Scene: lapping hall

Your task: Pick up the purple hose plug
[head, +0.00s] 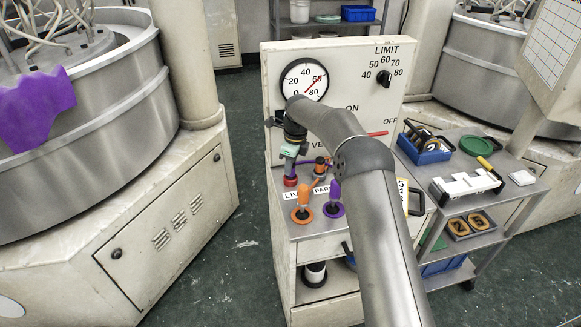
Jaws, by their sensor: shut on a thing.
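A purple hose plug (335,191) stands upright in a purple ring on the top of the pale cabinet. It is to the right and in front of my gripper, apart from it. My gripper (290,172) points down at the back left of the cabinet top. It is shut, with its fingertips at a small red plug (290,182); the fingers and arm partly hide this spot. A thin purple piece shows just right of the fingers, too small to make out. An orange plug (304,195) stands in an orange ring left of the purple one.
Another orange plug (320,162) stands close right of my gripper. The upright panel (355,60) with a dial and knob rises behind. A grey cart (450,190) with a blue bin (428,155) stands at right. The floor at left is open.

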